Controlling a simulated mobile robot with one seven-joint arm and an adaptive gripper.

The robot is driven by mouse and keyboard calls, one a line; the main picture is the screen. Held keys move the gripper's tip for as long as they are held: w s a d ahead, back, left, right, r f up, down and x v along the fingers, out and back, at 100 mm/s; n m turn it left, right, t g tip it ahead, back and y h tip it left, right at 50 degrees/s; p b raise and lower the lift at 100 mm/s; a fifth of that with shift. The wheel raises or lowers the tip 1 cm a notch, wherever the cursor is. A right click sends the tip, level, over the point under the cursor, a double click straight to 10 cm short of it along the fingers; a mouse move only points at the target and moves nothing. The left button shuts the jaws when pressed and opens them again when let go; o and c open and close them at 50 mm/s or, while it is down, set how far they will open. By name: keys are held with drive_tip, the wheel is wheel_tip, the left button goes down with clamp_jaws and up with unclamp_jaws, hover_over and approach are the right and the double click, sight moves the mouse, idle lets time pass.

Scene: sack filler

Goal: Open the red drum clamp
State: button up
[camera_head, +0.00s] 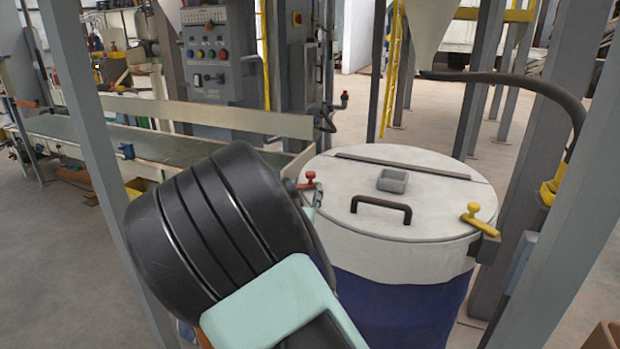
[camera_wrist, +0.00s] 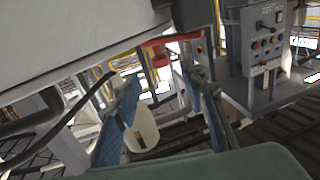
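The red drum clamp (camera_head: 308,181) is on the left rim of a round white drum lid (camera_head: 400,170), just past my arm. In the wrist view the red clamp (camera_wrist: 161,58) shows as a bar with a knob, ahead of my fingertips. My gripper (camera_wrist: 160,80) is open, with its two blue-grey fingers spread and nothing held between them. The clamp appears near the tips, and I cannot tell whether they touch. In the head view my arm hides most of the gripper and the clamp's lower part.
The lid has a black handle (camera_head: 381,208), a small grey box (camera_head: 392,181) and a yellow clamp (camera_head: 475,220) at its right rim. The drum body (camera_head: 400,305) is blue. Grey posts stand on both sides. A conveyor (camera_head: 150,146) and a control panel (camera_head: 210,55) are behind.

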sight(310, 178)
drive_tip(key=w, duration=0.3)
drive_tip(key=w+d, duration=0.1)
drive_tip(key=w, duration=0.4)
drive_tip(key=shift+w+d+b, duration=0.2)
drive_tip(key=shift+w+b, duration=0.1)
drive_tip(key=shift+c, duration=0.6)
clamp_jaws()
